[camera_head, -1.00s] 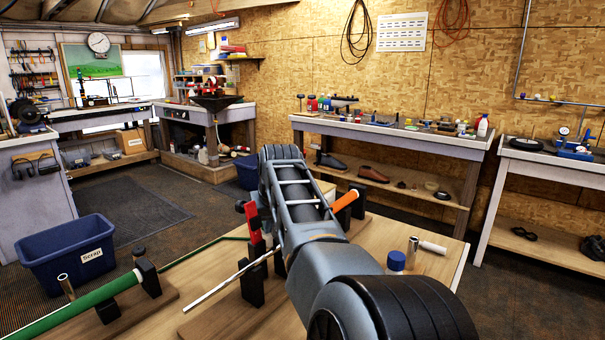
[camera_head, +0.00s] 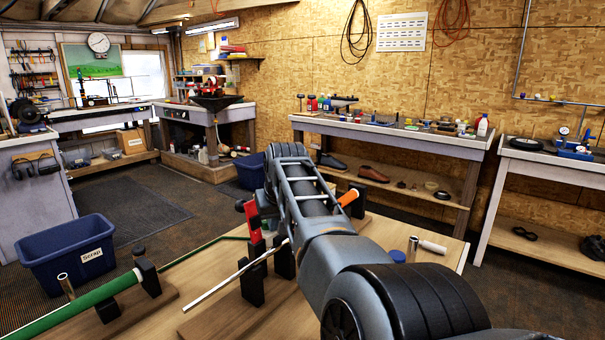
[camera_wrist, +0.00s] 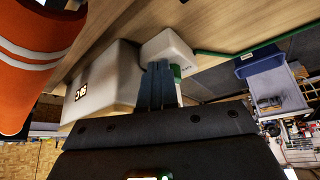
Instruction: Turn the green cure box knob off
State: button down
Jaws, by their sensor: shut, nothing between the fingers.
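In the wrist view, a pale cure box (camera_wrist: 105,80) with a small dark number display fills the upper left, seen at a tilted angle. A smaller pale housing (camera_wrist: 168,46) with faint lettering adjoins its right side. A green part (camera_wrist: 177,72), apparently the knob, shows just right of my fingertips, partly hidden by them. My gripper (camera_wrist: 158,70) is shut and empty, its fingertips close to the smaller housing. I cannot tell whether they touch the knob. In the head view my arm hides the gripper, and I cannot make out the cure box or its knob.
An orange object with white stripes (camera_wrist: 35,60) stands close at the wrist view's left. In the head view, a green shaft (camera_head: 85,305), black supports and a metal rod (camera_head: 235,275) lie left of my arm. A blue scrap bin (camera_head: 65,250) stands beyond the table.

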jog(key=shift+s+d+r+p, duration=0.1)
jog(key=shift+s+d+p, duration=0.2)
jog(key=shift+p, duration=0.8)
notch_tip(320, 180, up, 6)
jog(key=p, duration=0.4)
jog(key=a+f+b, duration=0.1)
jog(key=f+b, duration=0.1)
jog(key=b, duration=0.2)
jog(key=a+f+b, duration=0.1)
jog(key=f+b, duration=0.1)
jog(key=b, duration=0.3)
jog(key=shift+s+a, duration=0.15)
jog(key=shift+a, duration=0.05)
jog(key=shift+f+b, duration=0.3)
jog(key=shift+f, duration=0.8)
